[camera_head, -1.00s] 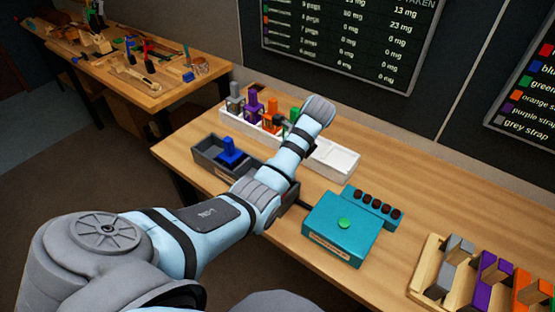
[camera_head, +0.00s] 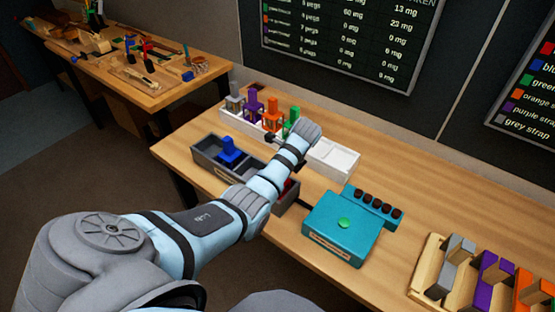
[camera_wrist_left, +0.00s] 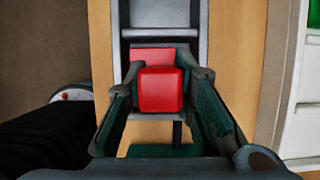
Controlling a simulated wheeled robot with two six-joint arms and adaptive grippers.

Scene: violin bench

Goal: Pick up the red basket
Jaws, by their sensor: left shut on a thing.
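The red basket shows in the left wrist view as a red block-shaped top (camera_wrist_left: 160,90) over a wider red part (camera_wrist_left: 150,56). My left gripper (camera_wrist_left: 168,79) is shut on that top, one finger on each side. In the head view only a bit of red (camera_head: 289,187) shows beside my left forearm, at the right end of the dark grey tray (camera_head: 205,164); the arm hides the rest and most of the gripper. I cannot tell whether the basket is clear of the tray. My right gripper is not in view.
A blue piece (camera_head: 230,152) stands in the grey tray. Behind is a white tray (camera_head: 335,158) with grey, purple, orange and green pieces at its left. A wooden rack (camera_head: 430,270) is at the front right.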

